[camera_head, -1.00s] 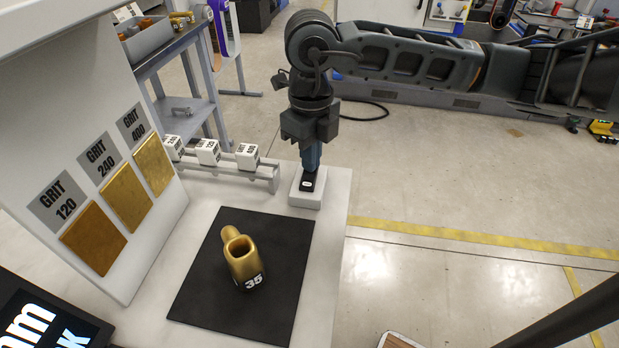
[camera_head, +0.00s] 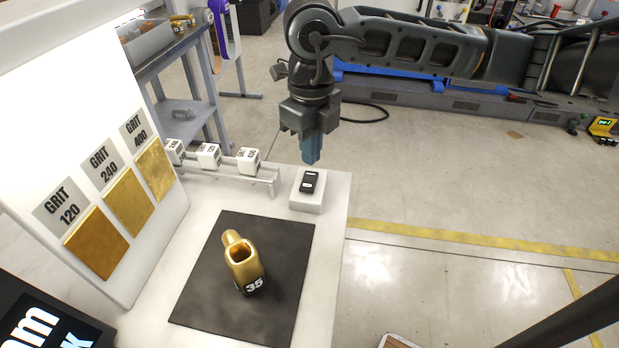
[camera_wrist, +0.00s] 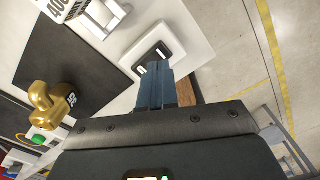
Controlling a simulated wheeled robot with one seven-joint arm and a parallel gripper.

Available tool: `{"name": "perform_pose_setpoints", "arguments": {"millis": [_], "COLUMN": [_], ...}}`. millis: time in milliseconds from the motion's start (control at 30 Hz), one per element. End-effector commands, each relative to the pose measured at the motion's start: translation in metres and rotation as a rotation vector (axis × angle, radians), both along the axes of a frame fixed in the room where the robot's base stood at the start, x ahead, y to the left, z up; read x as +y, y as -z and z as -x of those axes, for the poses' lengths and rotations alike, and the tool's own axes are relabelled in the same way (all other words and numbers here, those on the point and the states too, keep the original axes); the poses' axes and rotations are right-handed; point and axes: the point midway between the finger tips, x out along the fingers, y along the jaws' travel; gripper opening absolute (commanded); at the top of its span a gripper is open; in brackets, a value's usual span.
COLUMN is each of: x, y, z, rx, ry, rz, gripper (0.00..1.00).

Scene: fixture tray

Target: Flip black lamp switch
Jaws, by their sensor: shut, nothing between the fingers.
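The black lamp switch (camera_head: 309,183) sits on top of a white block (camera_head: 306,199) at the far right corner of the white table. In the wrist view the switch (camera_wrist: 152,57) lies just beyond my fingertips on its white base (camera_wrist: 184,30). My gripper (camera_head: 311,160) points down above the switch, apart from it in the head view. Its blue fingers (camera_wrist: 156,66) are closed together with nothing between them. The fingertips cover part of the switch in the wrist view.
A gold part marked 35 (camera_head: 244,268) stands on a black mat (camera_head: 215,305). White blocks (camera_head: 248,160) sit on a rail left of the switch. A panel with grit samples (camera_head: 125,205) rises at the left. Open floor lies to the right.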

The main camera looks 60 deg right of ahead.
Motion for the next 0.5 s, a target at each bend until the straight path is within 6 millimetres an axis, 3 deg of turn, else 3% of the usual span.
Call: {"name": "perform_pose_setpoints", "arguments": {"millis": [500], "x": [0.000], "y": [-0.036], "z": [0.000], "rx": [-0.001], "ry": [-0.001], "rz": [0.001], "gripper": [0.00]}}
